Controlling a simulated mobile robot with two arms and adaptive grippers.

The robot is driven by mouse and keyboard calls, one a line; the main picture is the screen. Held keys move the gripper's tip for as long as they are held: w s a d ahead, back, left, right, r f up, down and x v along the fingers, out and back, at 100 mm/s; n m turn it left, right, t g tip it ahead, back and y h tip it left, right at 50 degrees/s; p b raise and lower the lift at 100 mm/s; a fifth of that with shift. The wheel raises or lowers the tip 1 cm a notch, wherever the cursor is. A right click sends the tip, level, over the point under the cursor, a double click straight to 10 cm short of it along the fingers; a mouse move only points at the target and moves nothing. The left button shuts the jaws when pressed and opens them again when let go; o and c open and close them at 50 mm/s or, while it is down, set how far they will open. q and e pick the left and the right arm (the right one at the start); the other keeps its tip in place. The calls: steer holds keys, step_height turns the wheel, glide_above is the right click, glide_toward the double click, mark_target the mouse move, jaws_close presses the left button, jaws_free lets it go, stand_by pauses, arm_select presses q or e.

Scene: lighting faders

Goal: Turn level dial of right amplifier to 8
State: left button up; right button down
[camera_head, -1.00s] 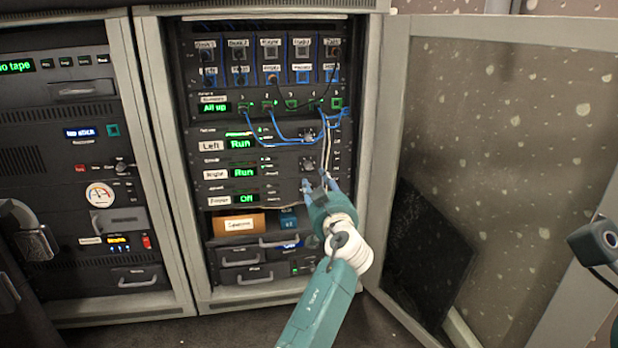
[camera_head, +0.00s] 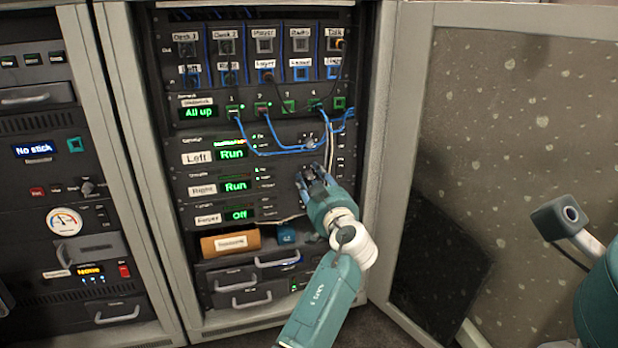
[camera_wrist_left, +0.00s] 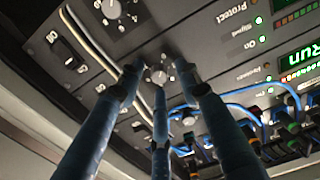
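The right amplifier (camera_head: 203,190) is the rack unit labelled "Right", with a green "Run" display. My left gripper (camera_head: 313,174) is in front of its right half, and its fingers cover the dial area there. In the left wrist view, my three dark blue fingers (camera_wrist_left: 158,78) are spread apart. A small dial (camera_wrist_left: 158,73) shows between their tips, beneath the panel's white tick marks. I cannot tell whether the fingers touch it, nor read its setting. Another dial (camera_wrist_left: 115,10) is at the top of that view.
The left amplifier (camera_head: 198,157) is just above. Blue cables (camera_head: 270,152) loop over the rack, and pale cables (camera_head: 331,142) hang beside the dials.

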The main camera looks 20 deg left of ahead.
arm_select(q)
jaws_close()
